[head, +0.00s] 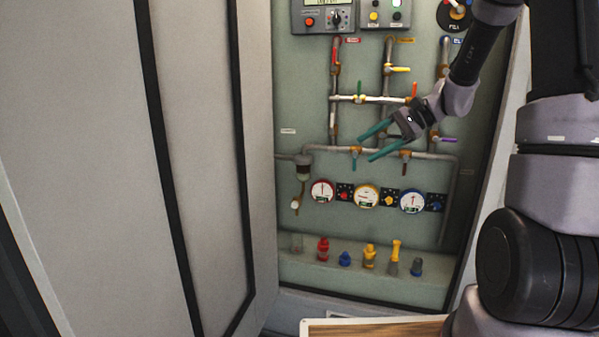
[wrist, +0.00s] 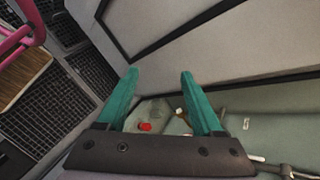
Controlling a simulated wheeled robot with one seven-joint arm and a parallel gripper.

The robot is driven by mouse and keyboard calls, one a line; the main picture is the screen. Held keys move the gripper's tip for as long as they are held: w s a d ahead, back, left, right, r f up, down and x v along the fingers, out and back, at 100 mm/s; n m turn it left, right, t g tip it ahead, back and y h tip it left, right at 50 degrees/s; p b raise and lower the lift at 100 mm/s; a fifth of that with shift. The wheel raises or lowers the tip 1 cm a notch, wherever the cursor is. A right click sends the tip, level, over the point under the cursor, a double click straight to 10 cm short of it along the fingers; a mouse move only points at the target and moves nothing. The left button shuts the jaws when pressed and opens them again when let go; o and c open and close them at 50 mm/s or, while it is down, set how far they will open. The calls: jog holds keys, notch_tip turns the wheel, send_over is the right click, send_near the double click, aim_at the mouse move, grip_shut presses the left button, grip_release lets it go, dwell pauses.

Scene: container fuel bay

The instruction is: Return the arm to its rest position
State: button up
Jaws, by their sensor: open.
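My gripper (head: 364,145) is open and empty in the head view, its two teal fingers pointing left in front of the pipes. The wrist view shows the same open fingers (wrist: 158,100) with nothing between them. My arm reaches in from the right side of the head view. Behind the gripper is the fuel bay's green back panel (head: 310,115) with pipes and several coloured valve handles. I cannot tell how far the fingers are from the pipes.
A large grey door (head: 80,150) fills the left. Three round gauges (head: 367,196) sit below the pipes. Several coloured fittings (head: 369,256) stand on the lower ledge. A wooden-topped surface (head: 380,328) is at the bottom. The wrist view shows a pink bar (wrist: 22,38) and dark grating (wrist: 55,95).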

jog(key=s+d+r+n+t+h, duration=0.2)
jog(key=s+r, duration=0.4)
jog(key=s, duration=0.4)
jog(key=s+d+r+n+t+h, duration=0.3)
jog(key=s+h, duration=0.4)
jog(key=s, duration=0.4)
notch_tip(320, 180, up, 3)
jog(key=shift+s+d+f+n+t, duration=0.1)
jog(key=shift+s+d+n+t, duration=0.05)
jog(key=shift+d+n+t, duration=0.3)
